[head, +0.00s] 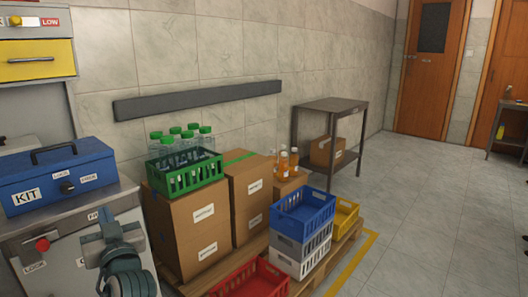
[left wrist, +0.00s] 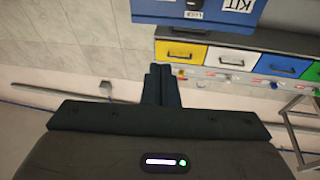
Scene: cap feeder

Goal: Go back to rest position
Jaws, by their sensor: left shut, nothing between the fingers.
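My left gripper (head: 108,230) is at the lower left of the head view, in front of the grey cabinet front (head: 72,258) with its red knob. Its two dark fingers are pressed together in the left wrist view (left wrist: 161,84), with nothing between them. A blue KIT box (head: 57,178) with a dark handle sits on the cabinet top, above and left of the gripper. The box also shows upside down at the top of the left wrist view (left wrist: 205,12). My right gripper is in neither view.
A green crate of bottles (head: 186,178) stands on cardboard boxes (head: 192,232) to the right. Blue (head: 303,215), red (head: 250,282) and yellow (head: 347,214) crates are on a pallet. A dark side table (head: 332,104) stands behind. The floor (head: 430,220) at right is clear.

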